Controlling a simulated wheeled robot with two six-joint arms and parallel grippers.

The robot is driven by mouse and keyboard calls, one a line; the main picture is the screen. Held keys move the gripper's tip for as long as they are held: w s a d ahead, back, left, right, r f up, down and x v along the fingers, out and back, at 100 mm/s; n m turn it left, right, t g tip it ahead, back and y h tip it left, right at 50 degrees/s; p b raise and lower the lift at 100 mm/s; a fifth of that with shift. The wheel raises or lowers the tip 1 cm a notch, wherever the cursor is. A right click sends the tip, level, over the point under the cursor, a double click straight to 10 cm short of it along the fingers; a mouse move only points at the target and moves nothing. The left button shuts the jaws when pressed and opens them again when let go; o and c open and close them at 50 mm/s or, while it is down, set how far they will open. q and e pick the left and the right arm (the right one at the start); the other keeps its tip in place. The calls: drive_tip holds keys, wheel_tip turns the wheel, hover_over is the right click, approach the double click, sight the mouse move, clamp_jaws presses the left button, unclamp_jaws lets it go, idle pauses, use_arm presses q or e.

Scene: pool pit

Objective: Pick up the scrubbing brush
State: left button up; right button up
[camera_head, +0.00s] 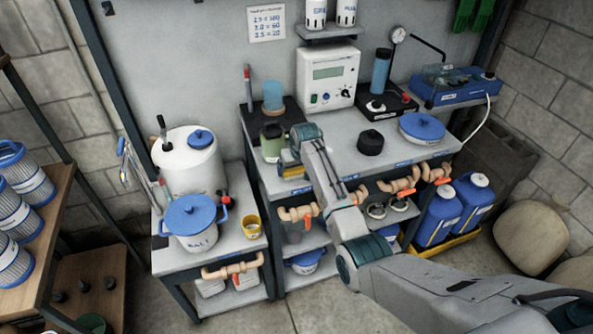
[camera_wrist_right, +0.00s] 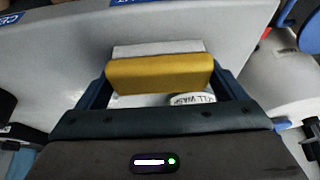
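The scrubbing brush, a yellow block with a white bristle side, lies between the fingers of my right gripper in the right wrist view (camera_wrist_right: 158,73). In the head view it is a small yellow and white patch (camera_head: 290,169) at the front left of the grey workbench (camera_head: 330,165). My right gripper (camera_head: 288,158) is over it, and its dark blue fingers stand at the brush's two ends. I see no clear gap there, but cannot tell whether they press on it or whether the brush is lifted. My left gripper is not in view.
A green jar (camera_head: 272,143) stands right behind the gripper. A black round pot (camera_head: 370,142) and a blue-lidded pan (camera_head: 421,128) are to the right. A lower side table holds a white pot with a blue lid (camera_head: 190,215) and a yellow cup (camera_head: 251,227).

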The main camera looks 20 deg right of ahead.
drive_tip(key=shift+r, duration=0.1)
drive_tip(key=shift+r+b, duration=0.25)
drive_tip(key=shift+b, duration=0.05)
wheel_tip(320, 180, up, 2)
drive_tip(key=shift+w+r+b, duration=0.1)
drive_tip(key=shift+r+b, duration=0.15)
drive_tip(key=shift+b, duration=0.55)
drive_tip(key=s+a+r+b, duration=0.1)
drive_tip(key=s+a+b, duration=0.1)
drive_tip(key=s, duration=0.5)
drive_tip(key=s+a+b, duration=0.1)
drive_tip(key=s+a, duration=0.4)
drive_tip(key=s, duration=0.2)
drive_tip(key=shift+s+a+r+b, duration=0.15)
drive_tip(key=shift+a+r+b, duration=0.15)
drive_tip(key=shift+r+b, duration=0.1)
